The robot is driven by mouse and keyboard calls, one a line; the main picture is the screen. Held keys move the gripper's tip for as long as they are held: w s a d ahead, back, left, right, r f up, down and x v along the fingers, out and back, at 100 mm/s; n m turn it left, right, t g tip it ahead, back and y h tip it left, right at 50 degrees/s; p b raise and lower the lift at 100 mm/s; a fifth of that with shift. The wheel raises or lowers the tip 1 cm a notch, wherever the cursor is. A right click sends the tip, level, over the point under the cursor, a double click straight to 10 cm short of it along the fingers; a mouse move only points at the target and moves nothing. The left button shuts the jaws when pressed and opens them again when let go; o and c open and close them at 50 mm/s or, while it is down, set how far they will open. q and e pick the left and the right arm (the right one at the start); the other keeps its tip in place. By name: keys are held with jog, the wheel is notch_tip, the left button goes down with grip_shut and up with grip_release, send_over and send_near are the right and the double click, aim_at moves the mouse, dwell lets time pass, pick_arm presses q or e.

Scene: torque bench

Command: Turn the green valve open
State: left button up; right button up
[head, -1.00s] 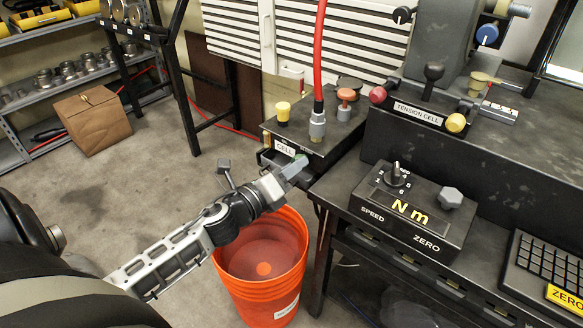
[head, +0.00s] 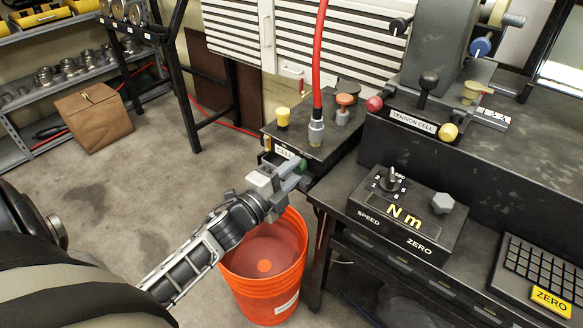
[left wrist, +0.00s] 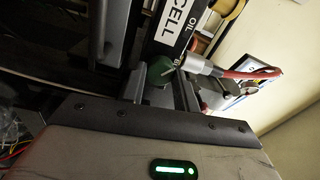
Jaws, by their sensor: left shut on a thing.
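The green valve (left wrist: 164,78) is a small dark green knob with a pale mark, on the front of the black box labelled CELL. In the head view a little of the green valve (head: 302,165) shows beside the fingers; the rest is hidden by them. My left gripper (head: 292,174) is shut on the green valve, its fingers on either side of it. In the left wrist view the left gripper's fingers (left wrist: 160,82) flank the knob. My right gripper is not in view.
An orange bucket (head: 240,290) stands on the floor below my left arm. A red hose (head: 319,60) rises from the box top near yellow and orange knobs. The Nm control box (head: 405,222) sits on the bench to the right.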

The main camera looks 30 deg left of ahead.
pick_arm(q)
jog(key=n+p, duration=0.3)
jog(key=n, duration=0.3)
jog(key=shift+n, duration=0.3)
dwell(0.4)
jog(key=o, duration=1)
jog(key=s, duration=0.5)
jog(key=s+a, duration=0.1)
jog(key=s, duration=1)
jog(key=shift+a+f+b, duration=0.2)
jog(key=shift+f+b, duration=0.1)
jog(key=shift+f, duration=0.05)
